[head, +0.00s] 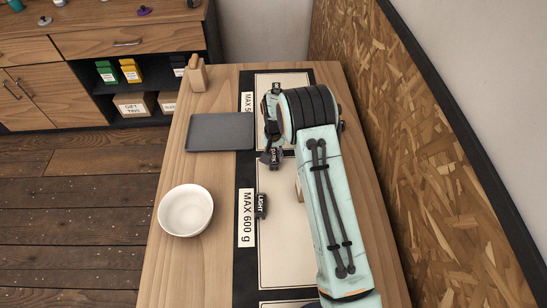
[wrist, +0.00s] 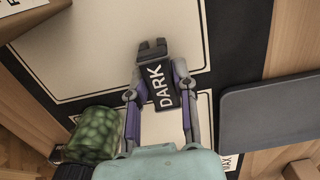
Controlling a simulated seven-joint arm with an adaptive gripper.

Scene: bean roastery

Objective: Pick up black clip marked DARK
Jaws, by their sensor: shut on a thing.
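The black clip marked DARK (wrist: 160,85) sits between the two fingers of my gripper (wrist: 158,92) in the wrist view, with its white lettering facing the camera. My gripper is shut on it, one finger along each side. In the head view the clip (head: 274,158) shows small below my gripper (head: 268,154), near the border of two cream panels, partly covered by my arm. I cannot tell whether it touches the mat.
A clip marked LIGHT (head: 261,206) lies nearer, and another dark clip (head: 276,88) lies farther back. A grey tray (head: 208,131), a white bowl (head: 186,210) and a wooden block (head: 196,74) stand left. A bag of green beans (wrist: 97,135) is close beside my gripper.

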